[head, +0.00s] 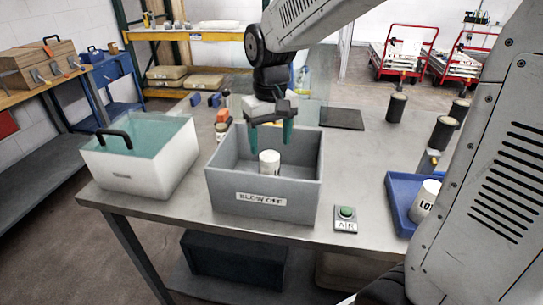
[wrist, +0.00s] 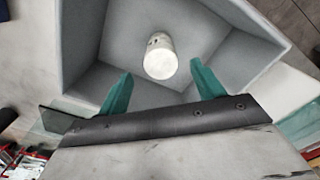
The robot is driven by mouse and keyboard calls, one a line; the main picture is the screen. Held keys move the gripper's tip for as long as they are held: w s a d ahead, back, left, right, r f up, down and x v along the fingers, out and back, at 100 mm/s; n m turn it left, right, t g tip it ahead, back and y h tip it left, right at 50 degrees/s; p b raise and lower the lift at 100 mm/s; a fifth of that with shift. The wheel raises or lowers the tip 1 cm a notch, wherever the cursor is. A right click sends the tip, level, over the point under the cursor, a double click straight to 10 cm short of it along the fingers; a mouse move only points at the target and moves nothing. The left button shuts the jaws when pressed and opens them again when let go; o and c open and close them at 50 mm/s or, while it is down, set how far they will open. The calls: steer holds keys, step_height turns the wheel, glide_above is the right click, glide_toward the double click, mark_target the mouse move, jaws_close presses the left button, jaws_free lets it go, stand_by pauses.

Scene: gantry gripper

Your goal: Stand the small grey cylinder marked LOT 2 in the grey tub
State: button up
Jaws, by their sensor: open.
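The grey tub (head: 225,187), labelled BLOW OFF, stands on the table, open at the top. A small pale cylinder (head: 269,161) stands upright on its floor, with a dark mark on its side that I cannot read. It also shows in the wrist view (wrist: 160,62), clear of the walls. My gripper (head: 270,137) is above the tub, open and empty, with its green fingers apart and pointing down over the cylinder. Another pale cylinder (head: 424,201), marked LOT, is in the blue tray at the right; its number is hidden by my arm.
A white bin (head: 152,165) with a black handle stands left of the tub. A green AIR button (head: 346,212) is at the right front, near the blue tray (head: 400,210). Several dark-topped cylinders (head: 397,106) and a black mat (head: 341,118) lie behind on the table.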

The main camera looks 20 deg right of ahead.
steer(key=shift+r, duration=0.75)
steer(key=shift+s+r, duration=0.3)
steer(key=shift+s, duration=0.05)
steer(key=s+d+r, duration=0.1)
steer(key=s, duration=1)
steer(key=s+d+t, duration=0.1)
steer(key=s, duration=1)
steer(key=shift+d+r+m, duration=0.3)
steer(key=shift+d+r, duration=0.05)
steer(key=shift+d, duration=0.05)
